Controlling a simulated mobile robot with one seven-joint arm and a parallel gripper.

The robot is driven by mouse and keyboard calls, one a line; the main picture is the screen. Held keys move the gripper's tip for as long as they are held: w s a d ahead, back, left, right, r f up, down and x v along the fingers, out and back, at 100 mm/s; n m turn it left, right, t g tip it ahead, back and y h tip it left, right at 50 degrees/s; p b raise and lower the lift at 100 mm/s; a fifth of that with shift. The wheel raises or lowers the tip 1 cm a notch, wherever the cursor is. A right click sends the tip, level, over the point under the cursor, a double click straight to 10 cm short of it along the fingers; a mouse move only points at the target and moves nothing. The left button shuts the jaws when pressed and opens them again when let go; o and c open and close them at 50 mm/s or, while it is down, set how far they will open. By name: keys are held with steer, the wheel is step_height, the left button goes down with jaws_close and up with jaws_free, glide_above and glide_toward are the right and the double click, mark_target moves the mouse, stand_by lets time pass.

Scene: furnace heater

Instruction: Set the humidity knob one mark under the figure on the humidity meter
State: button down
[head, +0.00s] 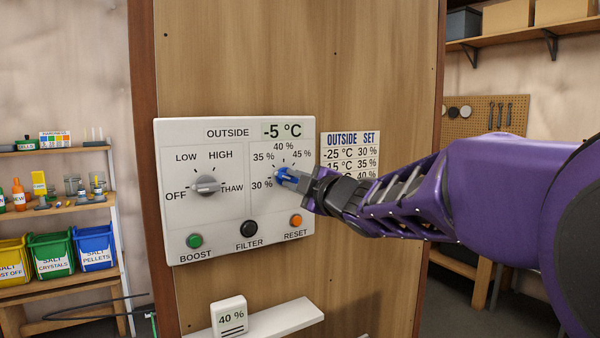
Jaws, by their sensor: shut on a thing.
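The white control panel (220,133) is on the wooden wall. Its humidity knob (281,173) sits on the right half, inside a dial marked 30 %, 35 %, 40 % and 45 %. My gripper (291,178) reaches in from the right and is shut on this knob, at the blue part. The gripper covers much of the knob and the lower right of its dial, so I cannot tell exactly where it points. The humidity meter (229,316) is a small white box on the shelf below, reading 40 %.
A grey mode knob (206,185) is left of the humidity dial. Green (194,241), black (249,229) and orange (296,221) buttons lie below. The display (283,130) reads -5 °C. An outside/set card (350,153) hangs at right, partly hidden by my arm.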

steer(key=shift+r, duration=0.1)
steer(key=shift+m+p, duration=0.4)
steer(key=shift+p, duration=0.05)
steer(key=m+p, duration=0.2)
steer(key=m, duration=0.1)
steer(key=shift+p, duration=0.4)
steer(key=c, duration=0.7)
jaws_free()
steer(key=shift+m, duration=0.3)
